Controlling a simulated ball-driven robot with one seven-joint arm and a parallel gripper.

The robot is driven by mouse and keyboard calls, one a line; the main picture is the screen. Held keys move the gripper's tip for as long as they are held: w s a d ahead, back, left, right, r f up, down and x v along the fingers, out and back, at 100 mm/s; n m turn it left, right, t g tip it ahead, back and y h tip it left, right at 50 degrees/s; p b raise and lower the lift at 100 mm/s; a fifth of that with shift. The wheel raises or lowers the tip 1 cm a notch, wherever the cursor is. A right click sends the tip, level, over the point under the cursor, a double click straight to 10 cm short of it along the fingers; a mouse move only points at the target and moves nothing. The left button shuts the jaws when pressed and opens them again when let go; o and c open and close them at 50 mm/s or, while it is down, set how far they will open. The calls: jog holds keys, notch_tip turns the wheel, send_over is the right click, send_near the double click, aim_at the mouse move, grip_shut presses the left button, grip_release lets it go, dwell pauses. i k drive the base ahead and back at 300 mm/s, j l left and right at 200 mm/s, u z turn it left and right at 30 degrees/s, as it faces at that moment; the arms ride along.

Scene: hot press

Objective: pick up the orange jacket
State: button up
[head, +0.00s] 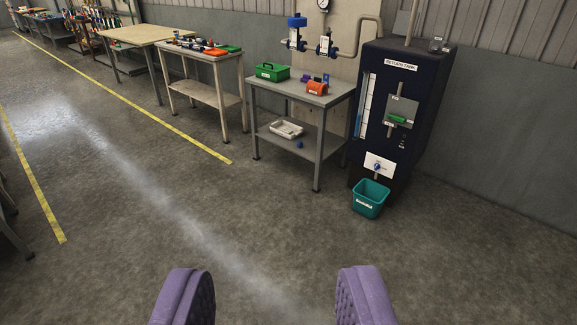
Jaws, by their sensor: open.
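A small orange rounded piece with a white label, which fits the orange jacket (316,88), lies on top of a grey two-level table (268,93) right of the picture's middle. Its exact shape is too small to tell. My gripper (277,290) shows at the bottom edge as two purple ribbed fingers set wide apart. It is open, with only bare floor between the fingers. It is well short of the table and apart from the jacket.
A green toolbox (272,72) and small purple pieces (309,78) share the tabletop. A white tray (286,129) is on the lower shelf. A dark cabinet (425,80) and teal bin (370,198) stand to the right. The floor ahead (220,220) is clear.

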aim_at(317, 85)
jog(key=i, duration=4.25)
jog(key=i+z, duration=0.15)
jog(key=i, duration=0.45)
jog(key=i+j, duration=0.15)
jog(key=i, duration=0.45)
jog(key=i+j+z, duration=0.1)
jog(key=i, duration=0.5)
jog(key=i+j+z, duration=0.1)
jog(key=i, duration=0.5)
